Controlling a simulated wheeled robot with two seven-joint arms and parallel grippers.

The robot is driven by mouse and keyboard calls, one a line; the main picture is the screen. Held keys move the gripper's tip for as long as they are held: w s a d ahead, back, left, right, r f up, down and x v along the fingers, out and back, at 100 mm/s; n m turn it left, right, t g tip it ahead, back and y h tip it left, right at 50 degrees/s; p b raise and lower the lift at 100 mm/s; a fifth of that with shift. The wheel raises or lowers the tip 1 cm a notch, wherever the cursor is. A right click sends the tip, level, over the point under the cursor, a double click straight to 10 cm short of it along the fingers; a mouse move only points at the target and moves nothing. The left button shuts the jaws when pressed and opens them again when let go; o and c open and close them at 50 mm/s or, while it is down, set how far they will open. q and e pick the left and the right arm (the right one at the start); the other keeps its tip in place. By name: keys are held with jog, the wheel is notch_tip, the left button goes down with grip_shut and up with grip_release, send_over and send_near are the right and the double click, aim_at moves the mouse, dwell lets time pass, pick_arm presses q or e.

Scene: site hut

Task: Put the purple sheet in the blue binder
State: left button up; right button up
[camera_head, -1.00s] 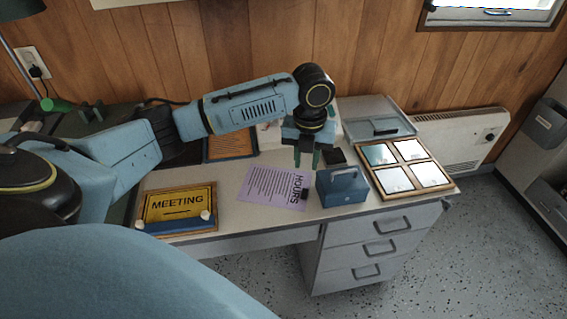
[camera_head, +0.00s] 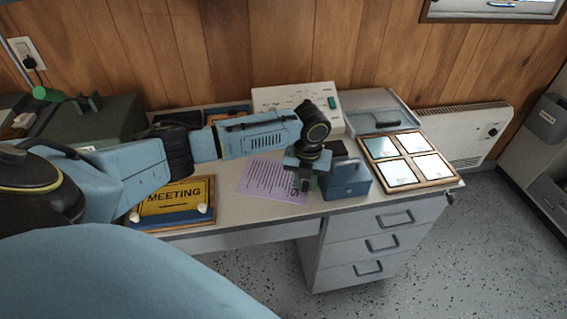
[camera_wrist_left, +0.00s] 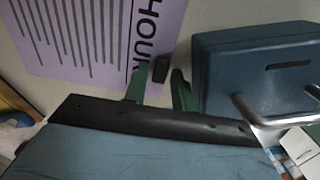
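The purple sheet (camera_head: 268,180), printed HOURS, lies flat on the desk; it also shows in the left wrist view (camera_wrist_left: 95,35). A small black tab (camera_wrist_left: 160,68) sits at its right edge. My left gripper (camera_head: 305,186) is low over this edge, its green fingers (camera_wrist_left: 158,88) apart, with the tab just beyond the gap between them. I cannot tell whether they touch it. A blue-grey tray-like thing (camera_head: 402,118) with raised edges lies at the back right; whether it is the blue binder I cannot tell. My right gripper is out of view.
A blue box with a handle (camera_head: 345,188) stands just right of my left gripper. A wooden frame with pale panels (camera_head: 429,184) lies farther right. A yellow MEETING board (camera_head: 172,195) lies left; a cream machine (camera_head: 275,98) stands behind.

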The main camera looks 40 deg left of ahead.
pick_arm(q)
jog(key=shift+f, duration=0.1)
grip_shut()
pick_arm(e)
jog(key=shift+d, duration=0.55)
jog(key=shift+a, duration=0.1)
